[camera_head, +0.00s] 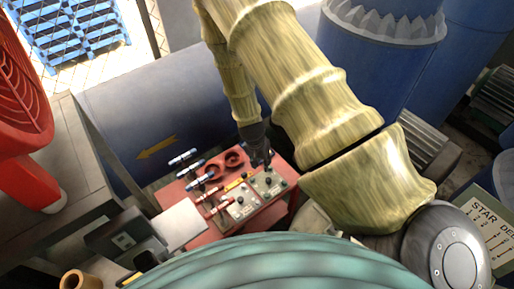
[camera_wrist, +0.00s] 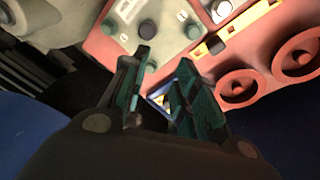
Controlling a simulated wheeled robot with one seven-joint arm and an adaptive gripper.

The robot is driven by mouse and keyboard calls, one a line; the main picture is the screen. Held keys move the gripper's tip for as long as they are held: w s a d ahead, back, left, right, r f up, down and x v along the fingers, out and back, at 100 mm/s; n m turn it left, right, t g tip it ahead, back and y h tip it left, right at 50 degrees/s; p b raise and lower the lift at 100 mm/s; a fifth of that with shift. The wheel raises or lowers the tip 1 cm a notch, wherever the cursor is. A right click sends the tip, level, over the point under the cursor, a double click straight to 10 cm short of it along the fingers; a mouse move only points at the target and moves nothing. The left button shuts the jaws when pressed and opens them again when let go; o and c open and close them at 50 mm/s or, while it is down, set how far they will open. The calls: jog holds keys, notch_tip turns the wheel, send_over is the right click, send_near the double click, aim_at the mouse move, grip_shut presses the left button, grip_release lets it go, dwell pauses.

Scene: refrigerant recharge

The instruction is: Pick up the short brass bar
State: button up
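A short yellow, brass-like bar (camera_head: 237,184) lies on the red panel (camera_head: 208,232); I cannot be sure that it is the brass bar. A similar yellow strip with a black part (camera_wrist: 247,25) shows at the upper right in the wrist view, beyond the fingers and apart from them. My gripper (camera_wrist: 163,75) is open, with two dark green-padded fingers spread apart. A small blue and white patch shows past the fingers, and nothing is clearly held. In the head view my gripper (camera_head: 258,148) hangs over the back right part of the panel, hiding some of it.
The panel carries grey plates with black knobs (camera_wrist: 150,30), red rings (camera_wrist: 298,55) and blue-ended valves (camera_head: 183,158). A grey box (camera_head: 125,238) stands left of it. A large dark blue cylinder (camera_head: 110,95) lies behind. A red fan-like object (camera_head: 22,110) stands at far left.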

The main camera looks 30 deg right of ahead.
jog(key=w+d+r+m+b, duration=0.1)
jog(key=w+d+m+b, duration=0.15)
jog(key=w, duration=0.45)
jog(key=w+d+r+m+b, duration=0.1)
jog(key=w+d+m+b, duration=0.1)
jog(key=w+m+b, duration=0.3)
jog(key=shift+n, duration=0.75)
jog(key=shift+w+d+f+p, duration=0.25)
jog(key=shift+d+f, duration=0.1)
jog(key=shift+f, duration=1.4)
jog(key=shift+w+d+f+p, duration=0.2)
jog(key=shift+w+d+f, duration=0.15)
jog(key=shift+f, duration=1.4)
jog(key=shift+w+d+f+p, duration=0.25)
jog(key=shift+d+f, duration=0.15)
jog(key=shift+f, duration=1.35)
jog(key=shift+s, duration=0.1)
grip_shut()
